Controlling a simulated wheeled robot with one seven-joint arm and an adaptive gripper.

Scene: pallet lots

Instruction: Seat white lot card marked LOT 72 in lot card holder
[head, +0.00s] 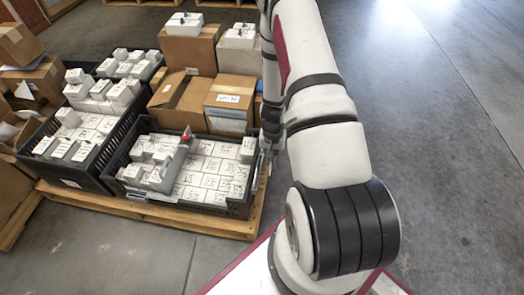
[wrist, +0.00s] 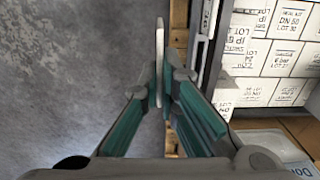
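A thin white card (wrist: 160,55) shows edge-on in the wrist view, so its marking cannot be read. My gripper (wrist: 161,88) is closed on it, with one fingertip on each side. The card stands upright in the picture, a little left of the dark crate wall and apart from it. A light grey strip on the outside of that wall looks like the lot card holder (wrist: 206,22); I cannot tell its slot. In the head view my gripper (head: 268,145) is beside the right side of the front crate (head: 238,208), partly hidden by my arm.
A second crate (head: 95,180) is at left. Floor (head: 440,120) right of the pallet is clear.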

